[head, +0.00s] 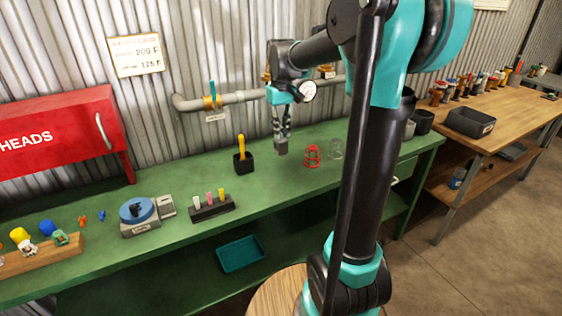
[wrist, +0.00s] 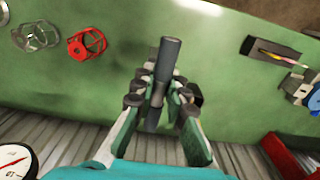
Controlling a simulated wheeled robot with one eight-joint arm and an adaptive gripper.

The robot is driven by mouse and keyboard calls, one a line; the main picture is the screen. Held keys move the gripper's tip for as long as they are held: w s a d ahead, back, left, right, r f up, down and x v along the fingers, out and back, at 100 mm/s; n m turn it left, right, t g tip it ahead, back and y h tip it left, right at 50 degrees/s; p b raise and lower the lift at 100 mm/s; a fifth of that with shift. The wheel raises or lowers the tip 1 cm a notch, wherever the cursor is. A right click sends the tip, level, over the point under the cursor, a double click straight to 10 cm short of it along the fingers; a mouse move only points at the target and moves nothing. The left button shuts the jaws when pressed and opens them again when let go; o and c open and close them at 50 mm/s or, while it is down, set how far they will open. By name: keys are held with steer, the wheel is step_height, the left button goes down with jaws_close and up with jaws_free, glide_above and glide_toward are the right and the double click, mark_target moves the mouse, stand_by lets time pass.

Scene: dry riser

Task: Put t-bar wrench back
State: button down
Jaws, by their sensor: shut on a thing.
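My gripper (head: 283,133) is above the back of the green bench, below the pipe and right of the black holder. In the wrist view my gripper (wrist: 165,88) is shut on a dark grey bar, which I take to be the t-bar wrench (wrist: 170,58). The bar's thick end sticks out past the fingertips. In the head view its grey end (head: 281,148) shows below the fingers. I cannot tell if it touches the bench. The crossbar is not clear in either view.
A black holder (head: 243,163) with a yellow-handled tool (head: 241,145) stands left of my gripper. A red handwheel (head: 313,155) and a clear one (head: 336,149) lie to the right. A marker rack (head: 212,207) and a blue-topped device (head: 138,213) are further left. A pipe (head: 240,97) runs behind.

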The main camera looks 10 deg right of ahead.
step_height(320, 180, down, 12)
steer(key=shift+r, duration=0.15)
stand_by(0.3)
steer(key=c, duration=1.5)
jaws_free()
steer(key=shift+c, duration=0.2)
step_height(320, 180, up, 12)
steer(key=shift+s+f, duration=0.1)
steer(key=shift+f, duration=0.05)
steer(key=s+d+f+m+t, duration=0.1)
steer(key=s+d+f+t, duration=0.1)
steer(key=s+f, duration=0.7)
steer(key=s+d+f+m+t, duration=0.2)
steer(key=s+f, duration=0.7)
steer(key=s, duration=0.3)
steer(key=shift+s+m, duration=0.2)
steer(key=shift+m, duration=0.1)
steer(key=shift+f, duration=0.1)
